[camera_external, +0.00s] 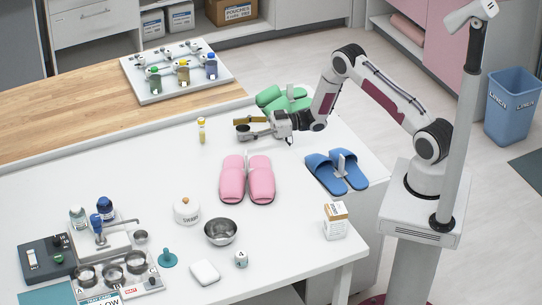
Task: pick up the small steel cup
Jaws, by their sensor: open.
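A small steel cup (140,238) stands on the white table at the lower left, beside a white device with a metal arm. A larger steel bowl (220,231) stands to its right. Several other steel cups (111,271) sit in a labelled holder below and left of it. My gripper (241,128) is at the far side of the table, above the pink slippers in the picture, pointing left. Its jaws are apart, with nothing visible between them. It is well away from the small cup.
Blue slippers (324,168) and green slippers (272,97) lie near my arm. A teal stand (168,258) is near the small cup. The table's left middle is clear.

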